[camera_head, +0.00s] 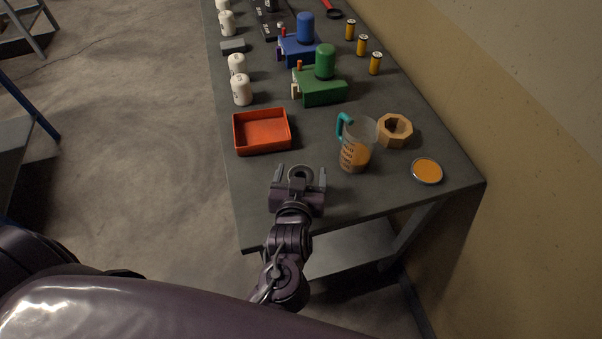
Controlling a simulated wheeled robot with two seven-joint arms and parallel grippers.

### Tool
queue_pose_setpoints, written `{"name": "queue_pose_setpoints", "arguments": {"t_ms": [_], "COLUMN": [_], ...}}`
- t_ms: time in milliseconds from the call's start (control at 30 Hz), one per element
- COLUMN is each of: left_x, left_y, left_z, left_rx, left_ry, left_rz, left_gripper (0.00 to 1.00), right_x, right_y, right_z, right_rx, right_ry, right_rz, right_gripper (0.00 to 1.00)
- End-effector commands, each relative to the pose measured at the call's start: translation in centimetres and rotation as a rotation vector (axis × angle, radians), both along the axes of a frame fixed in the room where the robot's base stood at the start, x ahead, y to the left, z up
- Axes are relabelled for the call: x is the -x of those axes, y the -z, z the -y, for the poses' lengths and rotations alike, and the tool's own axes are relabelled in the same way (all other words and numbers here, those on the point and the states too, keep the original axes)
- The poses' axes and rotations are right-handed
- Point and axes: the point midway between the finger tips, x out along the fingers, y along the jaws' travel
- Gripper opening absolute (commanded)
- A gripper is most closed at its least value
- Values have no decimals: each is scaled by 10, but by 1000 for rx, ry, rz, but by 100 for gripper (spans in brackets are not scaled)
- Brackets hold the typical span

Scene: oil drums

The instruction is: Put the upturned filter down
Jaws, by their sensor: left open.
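My left gripper (300,176) is over the near end of the grey table, its two fingers spread apart. A round, pale grey ring with a dark centre (300,171) shows between the fingers; it looks like the upturned filter seen from above. Space shows between it and each finger. The gripper body hides its lower part, so I cannot tell how it meets the table top. My right gripper is not in view.
An orange-red tray (262,131) lies just beyond, to the left. A measuring jug (357,146) with orange liquid, a wooden octagonal ring (395,130) and an orange-filled dish (427,171) stand to the right. White filters (241,89) line the left edge. A green block (320,92) stands farther back.

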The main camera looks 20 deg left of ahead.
Motion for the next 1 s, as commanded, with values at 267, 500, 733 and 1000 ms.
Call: {"name": "queue_pose_setpoints", "arguments": {"t_ms": [267, 500, 733, 1000], "left_x": [23, 73, 105, 113], "left_y": [-15, -32, -39, -39], "left_z": [5, 15, 22, 23], "left_rx": [0, 0, 0, 0], "left_ry": [2, 2, 0, -1], "left_rz": [-5, -6, -3, 0], "left_gripper": [76, 76, 76, 76], "right_x": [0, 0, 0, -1], "right_y": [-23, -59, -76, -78], "right_z": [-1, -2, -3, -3], "right_rx": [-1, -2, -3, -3], "right_ry": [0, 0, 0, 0], "right_rz": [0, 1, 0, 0], "right_gripper": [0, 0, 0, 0]}}
